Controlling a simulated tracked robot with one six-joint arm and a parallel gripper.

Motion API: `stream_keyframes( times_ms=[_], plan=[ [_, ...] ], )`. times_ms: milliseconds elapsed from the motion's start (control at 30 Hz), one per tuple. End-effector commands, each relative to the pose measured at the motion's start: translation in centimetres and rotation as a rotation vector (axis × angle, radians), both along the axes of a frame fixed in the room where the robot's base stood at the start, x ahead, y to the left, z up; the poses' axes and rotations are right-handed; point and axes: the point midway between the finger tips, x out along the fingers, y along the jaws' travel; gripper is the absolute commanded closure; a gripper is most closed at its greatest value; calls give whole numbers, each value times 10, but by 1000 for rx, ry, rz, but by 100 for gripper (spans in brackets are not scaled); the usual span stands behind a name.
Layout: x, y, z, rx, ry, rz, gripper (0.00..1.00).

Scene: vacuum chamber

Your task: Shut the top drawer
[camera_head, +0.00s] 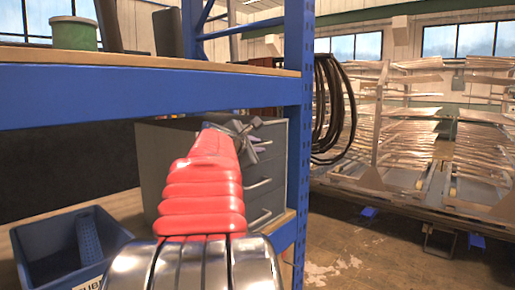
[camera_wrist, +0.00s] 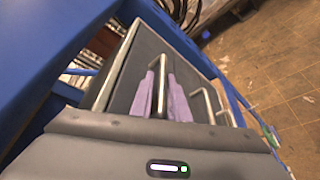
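The grey drawer cabinet (camera_head: 170,155) stands on the blue shelving unit, with silver bar handles on its front. Two lower handles (camera_head: 260,184) show clearly in the head view. My gripper (camera_head: 243,130) is at the height of the top drawer, at the cabinet's front right, and it hides much of that drawer. In the wrist view, the two purple-grey fingers of my gripper (camera_wrist: 161,80) are apart, with a silver handle (camera_wrist: 163,92) showing between them. I cannot tell whether they touch it. How far out the top drawer stands is unclear.
A blue bin (camera_head: 60,245) sits on the lower shelf at left. The upper shelf (camera_head: 140,60) and blue post (camera_head: 300,130) are close to my arm. Black hoses (camera_head: 335,110) hang beyond the post. Open floor (camera_head: 350,245) lies to the right.

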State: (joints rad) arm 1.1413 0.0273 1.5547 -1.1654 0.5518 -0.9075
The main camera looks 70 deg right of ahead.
Motion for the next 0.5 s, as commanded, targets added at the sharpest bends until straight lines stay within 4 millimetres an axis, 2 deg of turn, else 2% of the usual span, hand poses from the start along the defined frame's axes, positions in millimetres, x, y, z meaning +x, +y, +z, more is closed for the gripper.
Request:
stream_keyframes(
  times_ms=[267, 500],
  plan=[
    [1, 2, 1, -1, 1, 2, 83],
    [2, 19, 5, -2, 0, 2, 83]
  ],
)
